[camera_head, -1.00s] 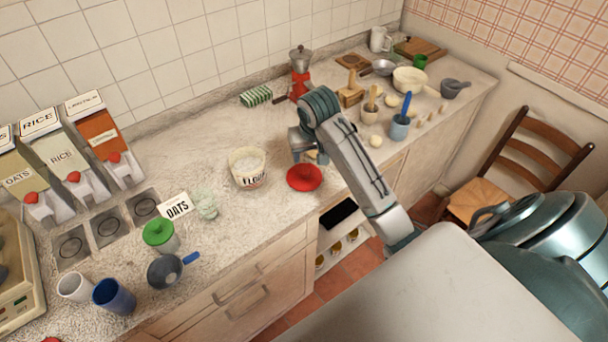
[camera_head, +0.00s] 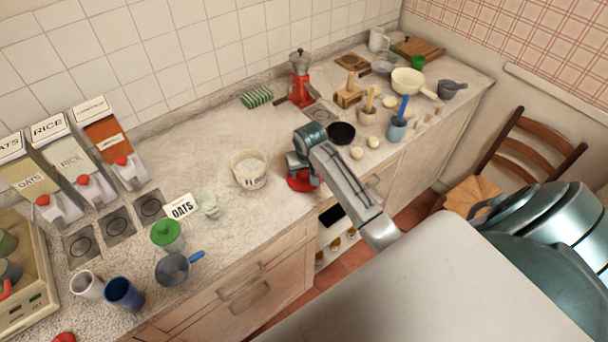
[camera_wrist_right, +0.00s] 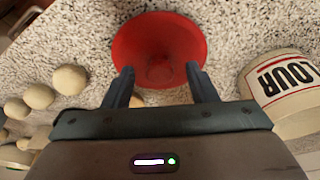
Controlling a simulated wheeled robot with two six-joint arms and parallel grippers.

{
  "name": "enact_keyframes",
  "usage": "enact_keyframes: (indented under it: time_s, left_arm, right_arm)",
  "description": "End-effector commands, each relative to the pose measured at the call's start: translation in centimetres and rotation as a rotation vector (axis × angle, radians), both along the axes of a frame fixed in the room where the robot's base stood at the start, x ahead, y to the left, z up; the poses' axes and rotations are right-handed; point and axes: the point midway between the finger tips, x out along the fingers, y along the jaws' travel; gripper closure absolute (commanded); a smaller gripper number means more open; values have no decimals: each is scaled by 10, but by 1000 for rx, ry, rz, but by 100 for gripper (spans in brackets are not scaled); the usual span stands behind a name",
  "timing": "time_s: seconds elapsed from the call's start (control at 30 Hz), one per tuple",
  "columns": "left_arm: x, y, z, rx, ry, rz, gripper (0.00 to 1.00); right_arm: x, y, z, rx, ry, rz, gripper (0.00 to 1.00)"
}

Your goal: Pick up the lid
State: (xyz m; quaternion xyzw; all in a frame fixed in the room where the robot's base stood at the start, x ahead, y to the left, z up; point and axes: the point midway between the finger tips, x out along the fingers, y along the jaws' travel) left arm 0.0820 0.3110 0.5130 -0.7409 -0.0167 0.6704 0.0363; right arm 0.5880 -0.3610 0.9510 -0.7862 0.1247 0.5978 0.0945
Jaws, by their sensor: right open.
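The red round lid (camera_head: 302,182) lies on the counter near its front edge. In the head view my right gripper (camera_head: 300,172) is over it and hides part of it. In the right wrist view my right gripper (camera_wrist_right: 158,78) is open, with one fingertip at each side of the near part of the red lid (camera_wrist_right: 158,40). The lid shows a round raised or sunken centre; I cannot tell which. I cannot tell whether the fingers touch it. My left gripper is not in view.
The flour tub (camera_head: 248,170) stands close to the left of the lid. A green-topped jar (camera_head: 167,236), an OATS card (camera_head: 181,206) and a blue-handled pan (camera_head: 173,269) are farther left. Pale round balls (camera_head: 357,153) and a black bowl (camera_head: 341,132) are to the right.

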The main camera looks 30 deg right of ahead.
Motion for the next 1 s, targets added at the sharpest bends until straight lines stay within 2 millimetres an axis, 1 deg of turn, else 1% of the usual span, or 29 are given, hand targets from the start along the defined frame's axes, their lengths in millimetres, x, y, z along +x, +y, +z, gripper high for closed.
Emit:
enact_keyframes:
  time_s: [0.17,0.27,0.3,0.37,0.4,0.43,0.77,0.87,1.0]
  left_arm:
    - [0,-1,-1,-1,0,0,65]
    - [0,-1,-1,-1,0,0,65]
    - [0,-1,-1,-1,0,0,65]
    - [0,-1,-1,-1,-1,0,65]
    - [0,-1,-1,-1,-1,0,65]
    - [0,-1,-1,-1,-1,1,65]
    - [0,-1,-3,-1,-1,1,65]
    - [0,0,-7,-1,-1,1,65]
    - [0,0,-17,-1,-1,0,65]
  right_arm:
    - [0,0,-1,0,0,0,48]
    - [0,0,0,0,0,0,66]
    - [0,0,0,0,0,0,73]
    - [0,0,0,0,0,0,85]
    - [0,0,0,0,0,0,93]
    - [0,0,0,0,0,0,96]
    - [0,0,2,0,-1,0,96]
    - [1,0,7,0,-3,0,96]
    - [1,0,19,0,-4,0,96]
